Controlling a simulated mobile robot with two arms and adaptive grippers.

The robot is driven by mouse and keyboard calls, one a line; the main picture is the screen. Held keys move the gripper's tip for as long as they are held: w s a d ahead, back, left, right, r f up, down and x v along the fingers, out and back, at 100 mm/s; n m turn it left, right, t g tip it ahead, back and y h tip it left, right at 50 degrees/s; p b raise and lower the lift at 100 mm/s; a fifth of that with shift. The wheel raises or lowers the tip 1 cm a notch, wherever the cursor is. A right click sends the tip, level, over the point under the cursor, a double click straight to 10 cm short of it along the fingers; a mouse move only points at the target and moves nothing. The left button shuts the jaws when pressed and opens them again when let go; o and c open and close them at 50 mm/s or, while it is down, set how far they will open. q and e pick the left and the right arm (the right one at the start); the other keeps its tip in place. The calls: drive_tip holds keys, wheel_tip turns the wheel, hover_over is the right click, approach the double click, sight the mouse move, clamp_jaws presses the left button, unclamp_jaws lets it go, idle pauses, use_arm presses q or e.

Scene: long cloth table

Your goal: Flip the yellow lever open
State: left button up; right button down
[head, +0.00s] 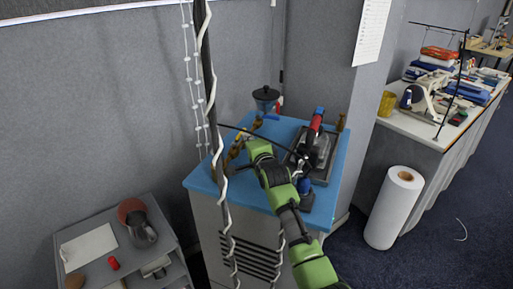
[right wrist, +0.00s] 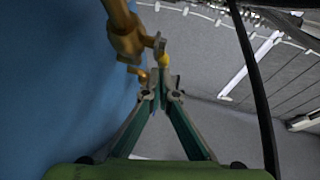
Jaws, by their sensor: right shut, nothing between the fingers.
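A brass fitting (right wrist: 124,38) with a small yellow tip (right wrist: 163,61) stands just past my right gripper (right wrist: 159,78) in the right wrist view. The two fingertips are together and empty, very close to the yellow tip; I cannot tell if they touch it. In the head view, the yellow-brass fitting (head: 235,150) is at the left side of the blue tabletop (head: 221,184). My right gripper (head: 243,139) is next to it, its fingers small and partly hidden. How far the lever is turned is unclear. My left gripper is not in view.
A dark machine with a red handle (head: 316,124) stands right of my right arm, and a dark funnel (head: 265,94) stands behind. A dark pole with a white cable (head: 210,100) rises in front of the table's left part. A grey shelf (head: 182,262) stands lower left.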

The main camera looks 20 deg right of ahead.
drive_tip(key=s, duration=0.3)
drive_tip(key=s+r, duration=0.1)
drive_tip(key=s, duration=0.3)
drive_tip(key=s+r, duration=0.1)
drive_tip(key=s, duration=0.2)
drive_tip(key=shift+s, duration=0.3)
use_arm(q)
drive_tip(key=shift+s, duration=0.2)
use_arm(e)
drive_tip(key=shift+d, duration=0.1)
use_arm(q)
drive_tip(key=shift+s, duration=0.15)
use_arm(e)
drive_tip(key=shift+f, duration=0.1)
